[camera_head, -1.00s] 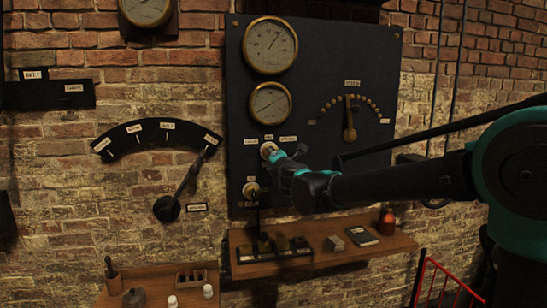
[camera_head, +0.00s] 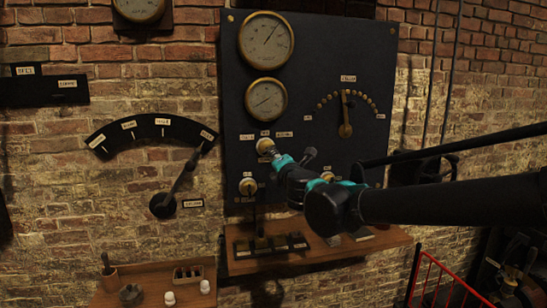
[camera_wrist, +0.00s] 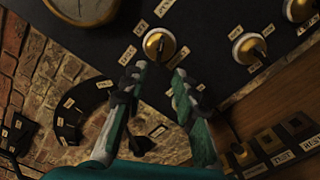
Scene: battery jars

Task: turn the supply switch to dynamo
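The supply switch looks to be the round brass-and-white knob (camera_head: 265,146) below the lower gauge on the dark panel (camera_head: 310,60). Small labels sit around it, too small to read surely. It also shows in the wrist view (camera_wrist: 158,44), with a dark bar across its face; which label it points to I cannot tell. My gripper (camera_head: 280,160) is just in front of and slightly right of the knob in the head view. In the wrist view my gripper (camera_wrist: 161,72) is open, its two fingertips apart and just short of the knob, with nothing between them.
A similar knob (camera_head: 248,187) sits below, and another (camera_head: 327,178) lies right, partly behind my arm. A lever on an arc scale (camera_head: 180,185) is left. A dial with a brass pointer (camera_head: 345,130) is upper right. A wooden shelf (camera_head: 385,245) juts out below.

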